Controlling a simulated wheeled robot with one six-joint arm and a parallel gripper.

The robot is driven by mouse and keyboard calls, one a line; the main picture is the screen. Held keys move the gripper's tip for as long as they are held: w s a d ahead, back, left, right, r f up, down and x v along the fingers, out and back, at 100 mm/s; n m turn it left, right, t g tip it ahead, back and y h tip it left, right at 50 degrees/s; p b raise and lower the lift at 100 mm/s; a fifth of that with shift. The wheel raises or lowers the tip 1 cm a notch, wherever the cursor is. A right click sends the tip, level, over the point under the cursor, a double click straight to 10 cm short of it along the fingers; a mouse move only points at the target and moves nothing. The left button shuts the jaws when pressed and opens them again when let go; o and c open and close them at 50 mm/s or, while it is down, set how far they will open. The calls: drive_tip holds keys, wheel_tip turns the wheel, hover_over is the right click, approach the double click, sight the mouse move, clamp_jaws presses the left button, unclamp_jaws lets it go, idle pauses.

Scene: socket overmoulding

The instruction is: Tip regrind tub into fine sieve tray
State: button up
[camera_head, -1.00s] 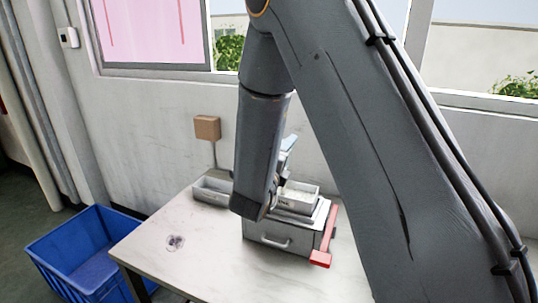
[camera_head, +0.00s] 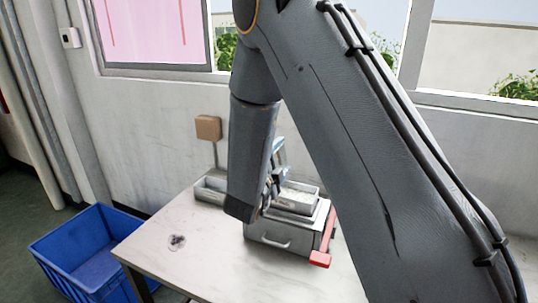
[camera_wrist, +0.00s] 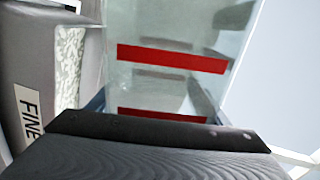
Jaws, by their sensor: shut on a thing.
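In the wrist view, a clear tub (camera_wrist: 170,52) with red bands fills the middle. My gripper (camera_wrist: 160,128) is shut on it, dark across the bottom. I see no clear pile of regrind in the tub. The fine sieve tray (camera_wrist: 20,60) is at the left, a grey tray with a label reading FINE and pale granules inside, beside the tub. In the head view, the tray (camera_head: 297,208) sits on a drawer unit, with pale granules in it. A pale bluish part of the tub (camera_head: 280,155) shows above the tray's left end. My arm hides most of the gripper there.
A second grey tray (camera_head: 208,190) stands behind my arm at the left. The drawer unit (camera_head: 280,238) has a red bar (camera_head: 320,258) at its right side. The table's front left (camera_head: 190,260) is mostly clear. A blue crate (camera_head: 85,250) stands on the floor.

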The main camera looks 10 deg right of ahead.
drive_tip(key=shift+a+n, duration=0.1)
drive_tip(key=shift+n, duration=0.4)
drive_tip(key=shift+w+f, duration=0.1)
drive_tip(key=shift+w+a+f+n+p, duration=0.2)
drive_tip(key=shift+w+a+n, duration=0.15)
drive_tip(key=shift+a+n, duration=0.35)
drive_tip(key=shift+w+a+f+n+p, duration=0.15)
drive_tip(key=shift+w+a+n, duration=0.25)
drive_tip(key=shift+n, duration=0.5)
drive_tip(key=shift+w+a+f+n, duration=0.3)
drive_tip(key=shift+w+a+n, duration=0.15)
drive_tip(key=shift+a+n, duration=0.3)
drive_tip(key=shift+w+a+f+n, duration=0.35)
drive_tip(key=shift+a+n, duration=0.25)
drive_tip(key=shift+n, duration=0.25)
drive_tip(key=shift+w+a+r, duration=0.1)
